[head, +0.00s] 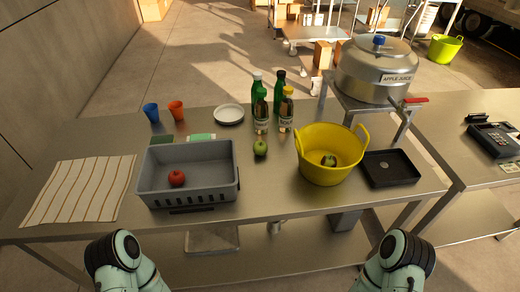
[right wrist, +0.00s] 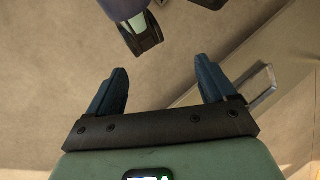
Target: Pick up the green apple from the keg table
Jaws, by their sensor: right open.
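A green apple (head: 260,148) sits on the steel table (head: 280,200), between the grey crate (head: 188,203) and the yellow tub (head: 330,177), just in front of the bottles. A steel pot-like keg (head: 375,72) labelled "APPLE JUICE" stands on a raised stand at the table's back right. A small green item (head: 329,160) lies inside the yellow tub; I cannot tell what it is. My right gripper (right wrist: 160,88) is open and empty in the right wrist view, with floor behind it and no apple. In the head view, both my arms end at the bottom edge, away from the apple. My left gripper is out of view.
The crate holds a red apple (head: 177,178). Several bottles (head: 260,108) stand behind the green apple, with a white plate (head: 229,114) to their left. Cups (head: 151,112), a striped cloth (head: 80,190) and a black tray (head: 390,168) take other spots. The table's front strip is clear.

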